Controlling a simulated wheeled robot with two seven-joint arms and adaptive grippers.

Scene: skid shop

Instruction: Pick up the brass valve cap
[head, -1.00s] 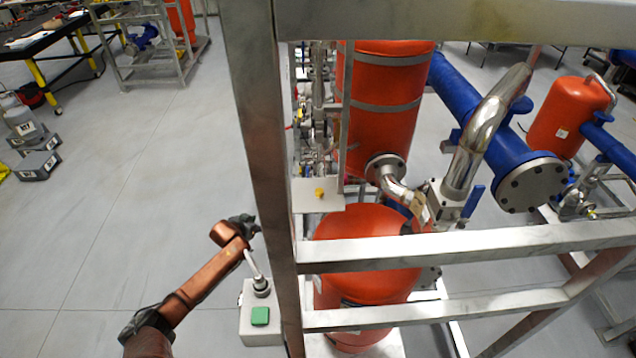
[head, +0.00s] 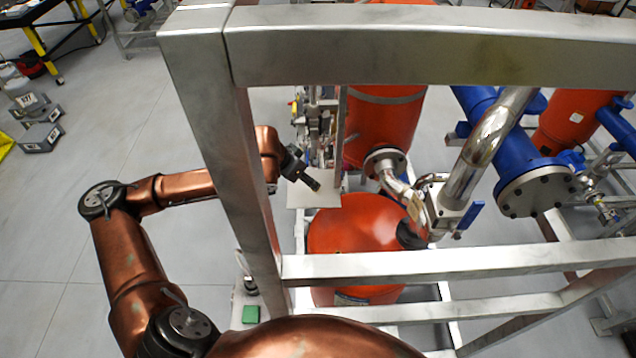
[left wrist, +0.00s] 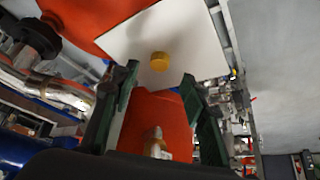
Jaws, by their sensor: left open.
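The brass valve cap shows in the left wrist view as a small yellow-gold cylinder (left wrist: 159,61) on a white plate (left wrist: 185,30). My left gripper (left wrist: 160,85) is open there, with one green-edged finger on each side and the cap beyond the gap between the tips. The cap and fingers look apart. In the head view my left gripper (head: 314,184) reaches through the steel frame over the white plate (head: 318,198). The cap is hidden in the head view. My right gripper does not show.
A steel frame (head: 210,90) stands close around my left arm, with an upright and rails (head: 430,262) in front. An orange tank (head: 350,225), an orange column (head: 390,125) and a chrome pipe (head: 480,145) crowd the right side. Open floor (head: 60,220) lies left.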

